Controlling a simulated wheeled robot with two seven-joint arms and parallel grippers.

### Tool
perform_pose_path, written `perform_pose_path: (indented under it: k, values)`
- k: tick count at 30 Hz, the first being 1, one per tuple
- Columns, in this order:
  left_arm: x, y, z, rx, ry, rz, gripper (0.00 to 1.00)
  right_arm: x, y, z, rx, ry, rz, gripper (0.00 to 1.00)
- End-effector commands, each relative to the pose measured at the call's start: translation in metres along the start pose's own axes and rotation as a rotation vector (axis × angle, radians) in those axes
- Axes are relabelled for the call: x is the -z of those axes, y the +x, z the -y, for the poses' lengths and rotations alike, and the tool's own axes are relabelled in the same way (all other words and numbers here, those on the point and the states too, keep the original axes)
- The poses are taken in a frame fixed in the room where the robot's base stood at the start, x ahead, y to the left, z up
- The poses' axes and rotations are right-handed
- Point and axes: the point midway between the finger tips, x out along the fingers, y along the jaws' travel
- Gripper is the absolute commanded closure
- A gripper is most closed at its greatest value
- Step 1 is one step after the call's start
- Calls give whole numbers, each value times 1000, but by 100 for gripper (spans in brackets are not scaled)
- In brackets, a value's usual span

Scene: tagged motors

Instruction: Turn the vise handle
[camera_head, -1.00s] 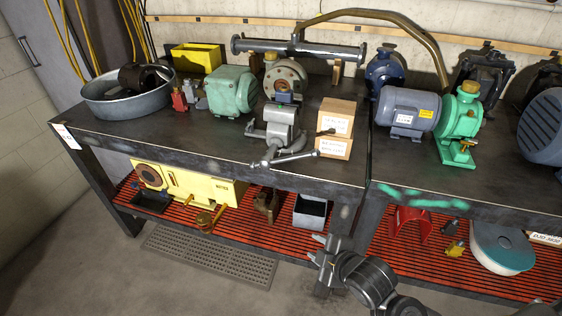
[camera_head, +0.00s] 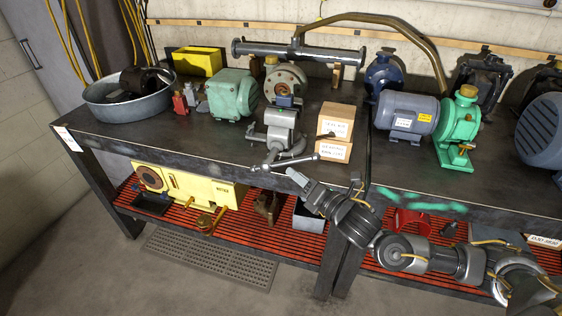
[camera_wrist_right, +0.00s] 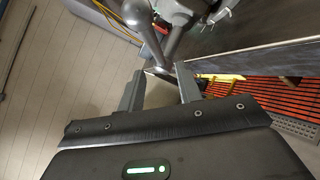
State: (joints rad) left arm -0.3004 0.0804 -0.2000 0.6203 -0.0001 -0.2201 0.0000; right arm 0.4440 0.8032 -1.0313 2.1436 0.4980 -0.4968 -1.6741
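The grey vise (camera_head: 281,122) stands at the front edge of the left bench. Its handle (camera_head: 297,161) is a metal bar reaching out to the right, with a ball-like end. My right gripper (camera_head: 325,182) is open and empty, just below and right of the bar's right end. In the right wrist view the open fingers (camera_wrist_right: 160,92) point toward the handle (camera_wrist_right: 150,42), whose bar shows just beyond the fingertips. I cannot tell whether they touch. My left gripper is in neither view.
Stacked cardboard boxes (camera_head: 335,131) stand right of the vise. A green motor (camera_head: 233,94) sits to its left. The bench's front edge (camera_head: 200,157) is close to my gripper. Below, a yellow machine (camera_head: 190,187) and a grey bin (camera_head: 308,219) sit on the red slatted shelf.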

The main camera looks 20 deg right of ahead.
Motion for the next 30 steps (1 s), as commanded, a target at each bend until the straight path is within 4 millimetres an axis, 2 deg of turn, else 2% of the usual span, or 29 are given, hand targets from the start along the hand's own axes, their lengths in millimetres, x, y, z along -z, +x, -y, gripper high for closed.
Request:
perform_pose_path:
  k: [1, 6, 12, 24, 30]
  values:
    - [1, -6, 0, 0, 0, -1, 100, -3, 11, -3, -1, 1, 3, 65]
    - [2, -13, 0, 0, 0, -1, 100, -2, 42, -2, 1, 2, 2, 65]
    - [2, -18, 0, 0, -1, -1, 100, -2, 66, 0, 2, 2, 2, 65]
    - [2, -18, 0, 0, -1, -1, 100, 0, 73, 1, 2, 3, 1, 65]
    - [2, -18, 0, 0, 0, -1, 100, 0, 73, 1, 2, 3, 1, 90]
